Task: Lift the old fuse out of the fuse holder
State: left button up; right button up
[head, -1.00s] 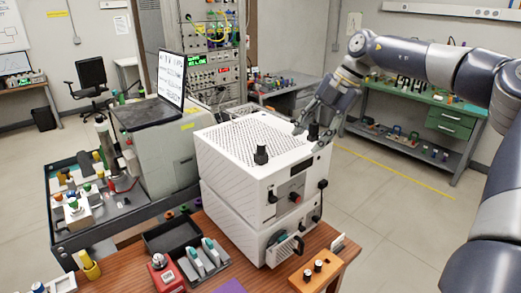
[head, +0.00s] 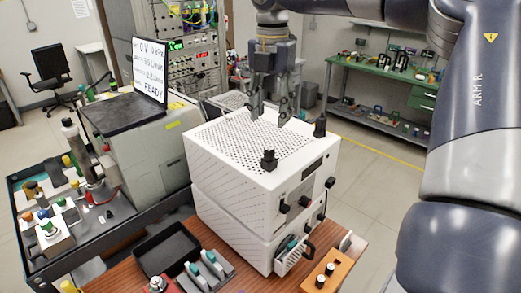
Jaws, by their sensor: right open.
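A white perforated instrument box (head: 235,185) stands on the wooden bench. One black cap-like fitting (head: 269,160) rises from its top near the front edge, and another (head: 320,126) stands at its right corner. I cannot tell which part is the fuse holder, and no fuse can be made out. My right gripper (head: 269,118) points down over the rear part of the perforated top, its fingers apart and nothing between them. It is behind and above the front fitting, and left of the corner one. My left gripper is out of view.
A black tray (head: 168,251) and teal-and-grey pieces (head: 206,265) lie front left. A laptop (head: 125,110) stands on the grey unit at left. Most of the box top is clear.

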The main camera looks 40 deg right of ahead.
aim_at(270, 147)
jog(key=f, duration=0.1)
jog(key=s+f+p, duration=0.1)
jog(key=f, duration=0.1)
jog(key=shift+f, duration=0.6)
jog(key=shift+w+f, duration=0.15)
jog(key=shift+f, duration=0.1)
jog(key=f+p, duration=0.3)
jog(key=f, duration=0.1)
jog(key=shift+w+a+f, duration=0.1)
jog(key=shift+w+a, duration=0.1)
jog(key=shift+a, duration=0.05)
jog(key=shift+f, duration=0.25)
jog(key=shift+d+f, duration=0.1)
jog(key=shift+c, duration=1.1)
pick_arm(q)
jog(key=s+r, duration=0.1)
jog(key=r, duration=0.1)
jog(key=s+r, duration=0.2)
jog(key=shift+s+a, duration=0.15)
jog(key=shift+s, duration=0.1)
pick_arm(e)
jog(key=c, duration=0.8)
